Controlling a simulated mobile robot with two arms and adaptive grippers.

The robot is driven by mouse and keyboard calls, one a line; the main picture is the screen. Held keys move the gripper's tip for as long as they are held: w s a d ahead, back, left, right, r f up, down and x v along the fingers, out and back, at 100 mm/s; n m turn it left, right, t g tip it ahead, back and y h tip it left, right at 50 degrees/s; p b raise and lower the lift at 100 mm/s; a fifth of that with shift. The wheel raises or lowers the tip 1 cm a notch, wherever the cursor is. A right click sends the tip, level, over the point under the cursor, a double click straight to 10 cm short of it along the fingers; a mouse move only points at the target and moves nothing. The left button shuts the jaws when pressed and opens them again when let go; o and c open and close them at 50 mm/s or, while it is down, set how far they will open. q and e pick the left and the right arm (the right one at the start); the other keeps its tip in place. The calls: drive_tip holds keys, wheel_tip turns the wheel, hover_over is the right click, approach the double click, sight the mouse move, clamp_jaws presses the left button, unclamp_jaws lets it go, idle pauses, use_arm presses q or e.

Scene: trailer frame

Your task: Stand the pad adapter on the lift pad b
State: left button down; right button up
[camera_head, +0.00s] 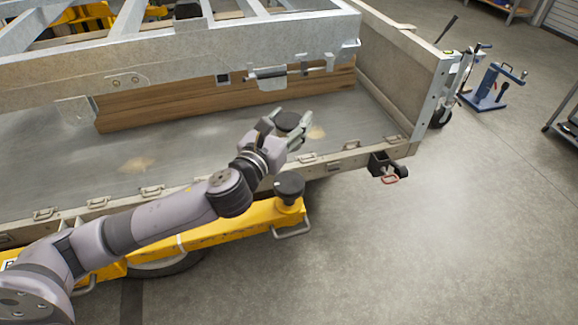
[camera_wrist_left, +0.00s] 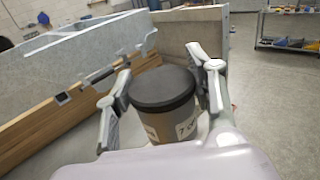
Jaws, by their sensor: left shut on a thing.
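My left gripper (camera_head: 289,124) is shut on the pad adapter (camera_head: 287,120), a short dark cylinder with a black round top. In the left wrist view the adapter (camera_wrist_left: 163,90) stands roughly upright between the two fingers, with pale labels on its side, partly cut off below by my wrist. Lift pad b looks to be the black round pad (camera_head: 289,185) on the end of the yellow lift arm (camera_head: 235,221). Its top is bare. The adapter is held above and behind the pad in the head view, apart from it. My right gripper is not in view.
The trailer's side rail (camera_head: 330,158) with tie-down rings runs just behind the pad. A black bracket (camera_head: 385,165) juts from its corner. A wooden beam (camera_head: 200,103) and metal frame lie on the trailer bed. Open concrete floor (camera_head: 440,240) lies to the right.

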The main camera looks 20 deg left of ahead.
use_arm(q)
wheel_tip(320, 180, down, 8)
drive_tip(key=shift+r+b, duration=0.25)
drive_tip(key=shift+b, duration=0.2)
wheel_tip(320, 180, down, 5)
drive_tip(key=shift+f+b, duration=0.1)
drive_tip(key=shift+b, duration=0.4)
drive_tip(key=c, duration=1.2)
unclamp_jaws()
drive_tip(key=shift+f, duration=0.15)
drive_tip(key=o, duration=0.5)
